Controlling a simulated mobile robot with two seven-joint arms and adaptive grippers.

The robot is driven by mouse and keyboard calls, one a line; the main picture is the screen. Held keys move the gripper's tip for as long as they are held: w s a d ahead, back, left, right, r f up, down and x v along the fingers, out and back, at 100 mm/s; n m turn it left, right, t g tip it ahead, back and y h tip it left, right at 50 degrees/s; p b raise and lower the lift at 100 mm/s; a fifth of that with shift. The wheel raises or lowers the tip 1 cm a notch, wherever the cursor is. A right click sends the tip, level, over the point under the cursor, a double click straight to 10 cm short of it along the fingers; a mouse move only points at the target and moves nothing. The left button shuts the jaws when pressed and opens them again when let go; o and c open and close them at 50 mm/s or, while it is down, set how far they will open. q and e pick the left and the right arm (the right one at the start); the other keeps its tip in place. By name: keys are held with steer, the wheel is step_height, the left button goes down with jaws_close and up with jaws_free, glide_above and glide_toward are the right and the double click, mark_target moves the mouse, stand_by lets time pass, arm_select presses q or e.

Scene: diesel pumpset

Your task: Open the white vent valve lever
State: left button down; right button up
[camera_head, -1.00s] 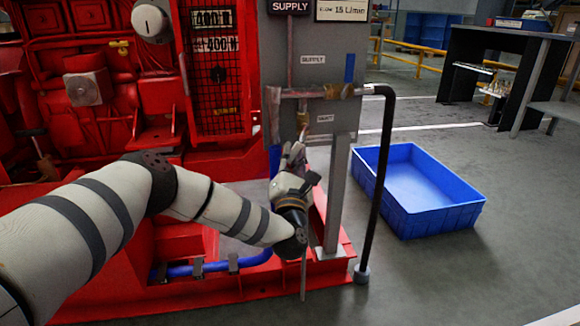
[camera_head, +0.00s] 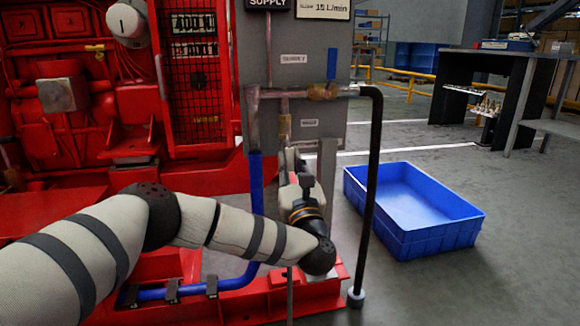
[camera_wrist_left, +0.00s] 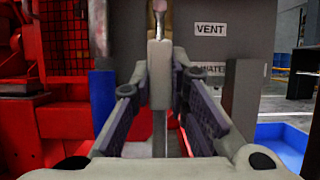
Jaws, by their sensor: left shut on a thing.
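The white vent valve lever (camera_wrist_left: 159,88) hangs upright below a brass fitting in the left wrist view, between the two dark-padded fingers of my left gripper (camera_wrist_left: 160,100). The gripper is shut on it. In the head view my left gripper (camera_head: 293,160) is just below the brass vent valve (camera_head: 285,125) on the grey panel (camera_head: 290,65). There the lever is too small and hidden by the gripper to make out. The label VENT (camera_wrist_left: 210,29) is right of the lever. My right gripper is not in view.
A blue pipe (camera_head: 256,190) runs down left of my gripper, and a black pipe (camera_head: 374,180) stands to its right. The red pumpset (camera_head: 80,90) fills the left. A blue bin (camera_head: 430,235) sits on the open floor at right.

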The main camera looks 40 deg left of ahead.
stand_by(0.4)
arm_select(q)
steer(key=c, duration=1.5)
jaws_free()
steer(key=v, duration=1.2)
